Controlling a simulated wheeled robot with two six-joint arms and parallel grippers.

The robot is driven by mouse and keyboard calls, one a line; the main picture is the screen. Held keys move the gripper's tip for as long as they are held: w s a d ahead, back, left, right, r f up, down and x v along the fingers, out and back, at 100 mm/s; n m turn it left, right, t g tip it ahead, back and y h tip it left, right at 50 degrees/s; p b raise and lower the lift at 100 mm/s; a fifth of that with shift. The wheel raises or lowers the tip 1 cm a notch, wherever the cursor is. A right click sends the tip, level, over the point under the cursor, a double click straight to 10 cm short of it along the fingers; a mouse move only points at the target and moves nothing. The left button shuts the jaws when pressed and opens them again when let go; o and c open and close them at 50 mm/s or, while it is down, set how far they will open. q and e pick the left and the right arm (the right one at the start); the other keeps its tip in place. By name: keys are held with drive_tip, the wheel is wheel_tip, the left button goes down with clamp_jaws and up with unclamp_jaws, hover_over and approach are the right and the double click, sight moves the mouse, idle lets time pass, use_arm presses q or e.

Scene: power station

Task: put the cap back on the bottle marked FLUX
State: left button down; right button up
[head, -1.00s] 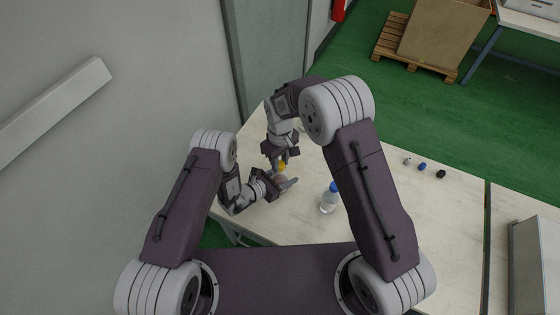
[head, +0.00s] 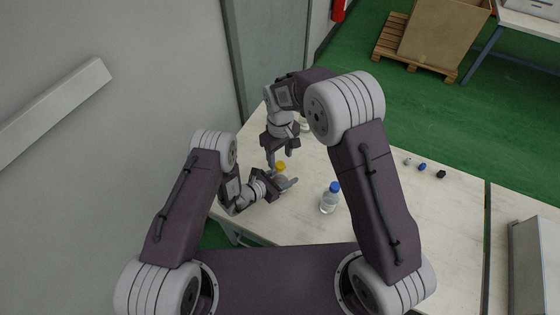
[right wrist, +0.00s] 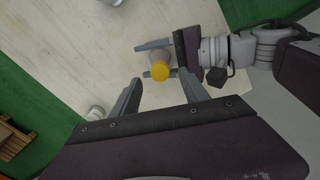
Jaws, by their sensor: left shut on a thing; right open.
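A bottle (right wrist: 157,59) with a yellow cap (head: 281,166) stands near the table's left end. My left gripper (head: 286,184) is shut around its body; the right wrist view shows one finger on each side of it. The yellow cap (right wrist: 159,73) sits on the bottle's top; whether it is fully seated I cannot tell. No FLUX marking is readable. My right gripper (head: 281,157) is open and empty just above the cap. In its own wrist view its spread fingers (right wrist: 158,92) stand apart from the cap.
A clear bottle with a blue cap (head: 330,198) stands right of the held bottle. A whitish object (right wrist: 95,112), partly hidden in the head view, stands farther back. Small white (head: 407,161), blue (head: 422,167) and black (head: 441,174) pieces lie on the table's right part (head: 445,215).

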wheel_tip(320, 180, up, 8)
drive_tip(key=shift+r, duration=0.2)
use_arm(q)
drive_tip(key=shift+c, duration=2.4)
unclamp_jaws()
drive_tip(key=b+v, duration=0.1)
drive_tip(key=v, duration=0.8)
drive_tip(key=shift+r, duration=0.1)
use_arm(e)
drive_tip(key=shift+f, duration=0.4)
use_arm(q)
drive_tip(key=shift+a, duration=0.1)
